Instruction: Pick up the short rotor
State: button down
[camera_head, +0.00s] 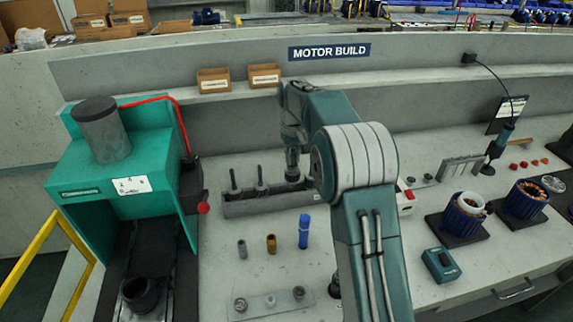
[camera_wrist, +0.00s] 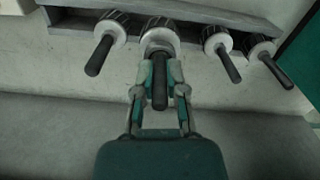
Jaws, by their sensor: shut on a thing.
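Several rotors stand upright in a grey rack (camera_head: 262,205), which also shows in the wrist view (camera_wrist: 195,12). Each has a dark shaft and a pale-ended core. My gripper (camera_wrist: 159,82) is shut around the shaft of one rotor (camera_wrist: 160,36), second from left in the wrist view. That rotor appears still seated in the rack. One rotor (camera_wrist: 108,30) is to its left, and two others, a nearer one (camera_wrist: 217,42) and an end one (camera_wrist: 260,50), are to its right. In the head view, my gripper (camera_head: 291,152) is over the rack. I cannot tell which rotor is short.
A green press (camera_head: 125,190) with a red-knobbed lever stands left of the rack. A blue cylinder (camera_head: 304,231) and small grey and brass parts stand in front. Motor stators (camera_head: 465,215) sit on the right. Bench space between the rack and front parts is clear.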

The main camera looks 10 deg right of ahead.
jog(key=s+d+r, duration=0.7)
jog(key=s, duration=0.2)
jog(key=shift+d+r, duration=0.2)
jog(key=shift+d, duration=0.15)
